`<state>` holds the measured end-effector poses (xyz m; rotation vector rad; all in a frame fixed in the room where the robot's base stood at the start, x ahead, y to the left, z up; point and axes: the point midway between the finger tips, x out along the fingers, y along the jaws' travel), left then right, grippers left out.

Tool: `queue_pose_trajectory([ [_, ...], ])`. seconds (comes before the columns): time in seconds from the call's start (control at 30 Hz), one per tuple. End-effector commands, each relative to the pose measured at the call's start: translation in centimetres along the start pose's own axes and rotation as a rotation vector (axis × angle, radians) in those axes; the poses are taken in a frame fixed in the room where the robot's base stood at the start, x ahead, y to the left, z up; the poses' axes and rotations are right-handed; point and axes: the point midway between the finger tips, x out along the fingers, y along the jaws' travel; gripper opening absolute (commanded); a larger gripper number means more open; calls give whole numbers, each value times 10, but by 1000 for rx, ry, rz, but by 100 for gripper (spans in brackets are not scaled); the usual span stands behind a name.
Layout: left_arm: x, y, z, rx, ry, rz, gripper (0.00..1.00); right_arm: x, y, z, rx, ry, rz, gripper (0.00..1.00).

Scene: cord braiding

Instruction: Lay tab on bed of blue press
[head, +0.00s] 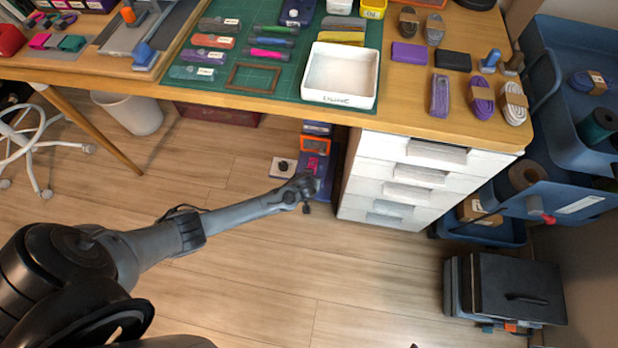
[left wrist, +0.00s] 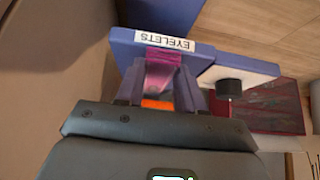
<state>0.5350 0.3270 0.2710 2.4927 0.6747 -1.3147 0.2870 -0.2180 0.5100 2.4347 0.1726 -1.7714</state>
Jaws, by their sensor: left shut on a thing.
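My left gripper (head: 308,188) is low in front of the workbench, beside the white drawers. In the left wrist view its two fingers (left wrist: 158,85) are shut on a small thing. Magenta (left wrist: 163,66) shows between them, which seems to be the tab, though I cannot clearly part it from what lies behind.
A blue box labelled EYELETS (left wrist: 128,47) and a slab with a black knob (left wrist: 246,77) are close to the left gripper. White drawers (head: 408,175) stand right of it. A white tray (head: 341,98) sits at the bench's front edge. Open floor (head: 260,270) lies in front.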

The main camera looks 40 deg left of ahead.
Motion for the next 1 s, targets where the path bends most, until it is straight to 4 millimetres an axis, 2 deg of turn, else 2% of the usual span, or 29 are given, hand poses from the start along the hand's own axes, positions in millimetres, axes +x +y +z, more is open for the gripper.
queue_pose_trajectory([
  [0.23, 0, 0, 0, 0, 0, 0, 18, 0, 1, 0, -5, -1, 4, 43],
  [0.27, 0, 0, 0, 0, 0, 0, 42, 0, 1, 0, -5, -1, 4, 43],
  [0.43, 0, 0, 0, 0, 0, 0, 67, 0, 1, 0, -4, -1, 3, 43],
  [0.77, -2, 0, 0, 1, 0, 0, 67, -2, 0, 0, 2, -1, -1, 43],
  [1.0, -26, 0, -2, 0, -1, 1, 67, -21, 0, -7, 5, -1, -4, 43],
])
